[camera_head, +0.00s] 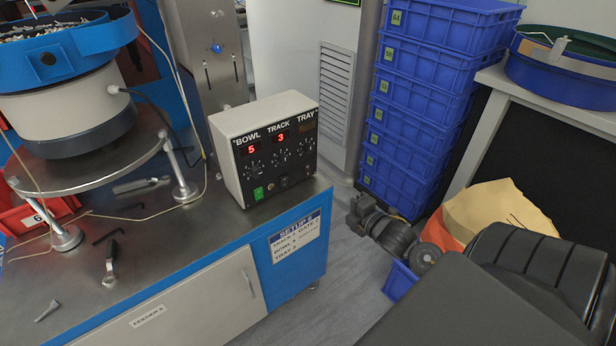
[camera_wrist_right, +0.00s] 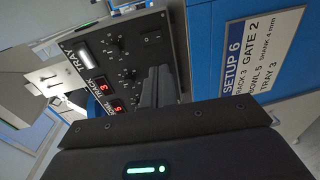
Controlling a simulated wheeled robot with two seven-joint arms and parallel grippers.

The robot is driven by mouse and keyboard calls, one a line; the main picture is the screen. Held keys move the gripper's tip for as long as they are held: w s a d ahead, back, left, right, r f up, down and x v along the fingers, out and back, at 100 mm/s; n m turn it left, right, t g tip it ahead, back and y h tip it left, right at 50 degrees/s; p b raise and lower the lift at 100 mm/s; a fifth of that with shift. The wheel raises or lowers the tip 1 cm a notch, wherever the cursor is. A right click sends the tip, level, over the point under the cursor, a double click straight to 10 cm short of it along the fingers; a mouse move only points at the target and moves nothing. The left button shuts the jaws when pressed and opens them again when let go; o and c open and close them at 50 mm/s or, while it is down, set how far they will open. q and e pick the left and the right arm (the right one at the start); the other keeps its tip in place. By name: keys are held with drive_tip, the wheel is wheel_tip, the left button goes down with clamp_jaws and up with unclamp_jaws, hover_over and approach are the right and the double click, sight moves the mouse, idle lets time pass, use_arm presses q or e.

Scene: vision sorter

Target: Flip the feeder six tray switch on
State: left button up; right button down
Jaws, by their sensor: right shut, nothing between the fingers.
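The feeder control box (camera_head: 230,155) is a cream box on the bench corner, with a black front panel marked BOWL, TRACK and TRAY. The bowl display reads 5 and the track display 3 in red. The tray display (camera_head: 307,127) is dark in the head view and pale in the wrist view (camera_wrist_right: 83,54). Small knobs and switches sit below; the tray switch's position is too small to tell. A green switch (camera_head: 258,193) is at the panel's lower left. My right gripper (camera_head: 358,206) is shut and empty, right of the box; its fingers (camera_wrist_right: 157,86) overlap the panel in the wrist view.
A SETUP 6 label (camera_head: 296,236) on the blue bench front lists TRACK 3, GATE 2, BOWL 5 and TRAY 3. The bowl feeder (camera_head: 62,105) stands left. Tools (camera_head: 110,262) lie on the bench. Stacked blue crates (camera_head: 412,110) stand behind my right arm.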

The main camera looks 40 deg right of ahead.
sight(308, 175)
drive_tip(key=w, duration=0.4)
drive_tip(key=w+f, duration=0.1)
drive_tip(key=w, duration=0.3)
drive_tip(key=w+d, duration=0.1)
drive_tip(key=w, duration=0.3)
drive_tip(key=shift+w+f, duration=0.1)
drive_tip(key=shift+f, duration=0.15)
use_arm(q)
drive_tip(key=shift+s+a+f+p, duration=0.15)
drive_tip(key=shift+s+a, duration=0.1)
drive_tip(key=shift+s, duration=0.25)
drive_tip(key=shift+s+a+f+p, duration=0.1)
drive_tip(key=shift+s+a+p, duration=0.1)
drive_tip(key=shift+s, duration=0.3)
use_arm(e)
drive_tip(key=shift+w+f, duration=0.1)
drive_tip(key=shift+w, duration=0.4)
